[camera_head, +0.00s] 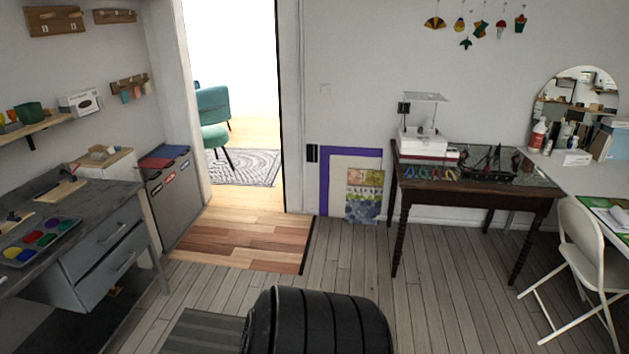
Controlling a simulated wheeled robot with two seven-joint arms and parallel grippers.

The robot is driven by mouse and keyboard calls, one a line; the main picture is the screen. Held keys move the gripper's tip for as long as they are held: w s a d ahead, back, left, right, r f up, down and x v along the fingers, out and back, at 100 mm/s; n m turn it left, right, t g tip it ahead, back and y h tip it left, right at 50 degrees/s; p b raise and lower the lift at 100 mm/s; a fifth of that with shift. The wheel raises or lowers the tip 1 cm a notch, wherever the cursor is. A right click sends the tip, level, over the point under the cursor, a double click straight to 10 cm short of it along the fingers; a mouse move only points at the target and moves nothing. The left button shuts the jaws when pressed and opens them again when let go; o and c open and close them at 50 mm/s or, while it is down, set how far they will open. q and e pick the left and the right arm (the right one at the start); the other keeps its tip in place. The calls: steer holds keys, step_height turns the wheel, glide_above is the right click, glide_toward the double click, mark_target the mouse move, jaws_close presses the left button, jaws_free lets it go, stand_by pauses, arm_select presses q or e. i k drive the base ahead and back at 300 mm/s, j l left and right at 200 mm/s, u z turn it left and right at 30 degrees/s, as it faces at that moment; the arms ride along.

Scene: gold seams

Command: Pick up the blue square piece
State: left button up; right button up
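I cannot make out a blue square piece with certainty. A flat blue item (173,151) lies beside a red one (156,163) on top of the grey cabinet left of the doorway; its exact shape is too small to tell. A paint tray (66,224) with coloured wells, one of them blue, sits on the grey workbench (100,195) at the left. Neither of my grippers is in view.
A dark wooden table (535,190) with a model ship (488,163) stands by the back wall. A white folding chair (582,240) is at the right. Framed pictures (364,197) lean on the wall.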

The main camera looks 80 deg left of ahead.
mark_target(26, 254)
steer(key=u, duration=4.35)
